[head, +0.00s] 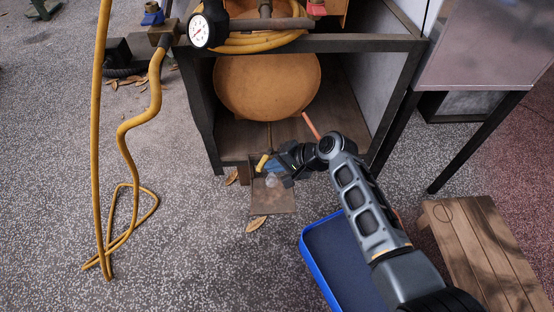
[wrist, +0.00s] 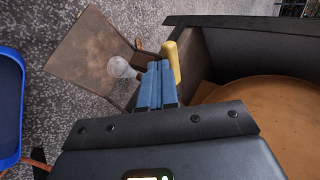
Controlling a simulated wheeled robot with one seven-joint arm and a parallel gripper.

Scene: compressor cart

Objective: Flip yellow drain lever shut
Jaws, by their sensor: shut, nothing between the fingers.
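The yellow drain lever (head: 262,162) shows in the head view at the front lower edge of the cart, below the orange tank (head: 267,88). In the wrist view the lever (wrist: 172,62) stands just beyond and to the right of my fingertips. My gripper (head: 277,163) reaches in from the right, close beside the lever; its blue fingers (wrist: 157,84) are shut with nothing between them. I cannot tell whether they touch the lever. The lever's lower end and its valve are partly hidden behind my fingers.
A brown metal plate (head: 273,199) juts out below the lever, with a clear bulb-like piece (wrist: 121,68) above it. A blue tray (head: 309,257) lies on the ground to the right, near a wooden step (head: 480,245). A yellow hose (head: 124,150) hangs at left. Open pavement lies between.

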